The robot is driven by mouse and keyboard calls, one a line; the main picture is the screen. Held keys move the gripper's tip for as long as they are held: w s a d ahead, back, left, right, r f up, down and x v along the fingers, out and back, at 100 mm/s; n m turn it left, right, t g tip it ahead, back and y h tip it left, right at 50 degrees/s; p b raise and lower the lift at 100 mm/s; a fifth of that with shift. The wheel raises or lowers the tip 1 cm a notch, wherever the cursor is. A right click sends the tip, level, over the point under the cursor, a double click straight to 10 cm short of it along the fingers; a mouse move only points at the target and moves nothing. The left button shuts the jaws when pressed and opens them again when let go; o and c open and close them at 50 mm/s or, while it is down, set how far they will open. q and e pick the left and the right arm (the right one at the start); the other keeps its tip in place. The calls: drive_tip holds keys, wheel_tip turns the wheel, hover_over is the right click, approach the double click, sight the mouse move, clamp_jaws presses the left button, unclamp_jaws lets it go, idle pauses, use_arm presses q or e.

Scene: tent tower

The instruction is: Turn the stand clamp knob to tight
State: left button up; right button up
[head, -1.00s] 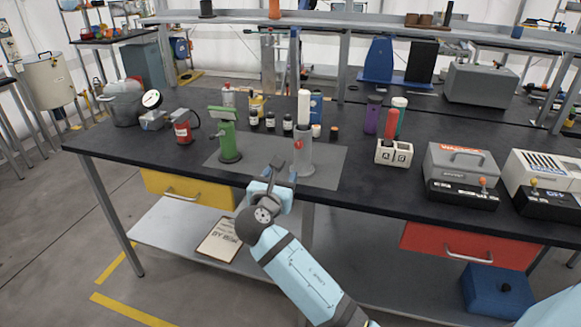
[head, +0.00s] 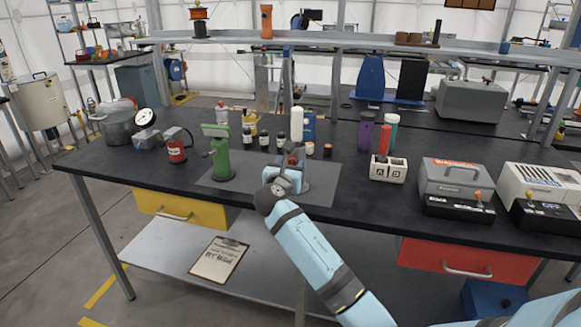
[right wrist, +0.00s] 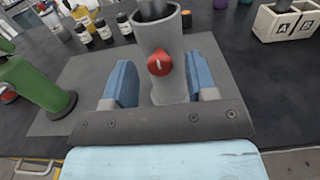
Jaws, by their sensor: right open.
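The stand is a grey upright cylinder (right wrist: 180,40) on the grey mat, with a round red clamp knob (right wrist: 158,63) on its near side. The knob has a short white mark, close to upright in the right wrist view. My right gripper (right wrist: 163,77) is open, with one blue finger at each side of the stand and the knob between them, apart from the fingers. In the head view my right gripper (head: 289,165) covers most of the stand, and a white cylinder (head: 297,121) rises above it. My left gripper is not in view.
A green stand (head: 221,160) is left of the gripper on the same mat (head: 245,186). Several small bottles stand behind. A white A/B holder (head: 388,170) and a grey box (head: 455,180) are to the right. The black bench top is clear between mat and holder.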

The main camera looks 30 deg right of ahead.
drive_tip(key=shift+w+d, duration=0.1)
drive_tip(key=c, duration=0.9)
drive_tip(key=shift+c, duration=0.2)
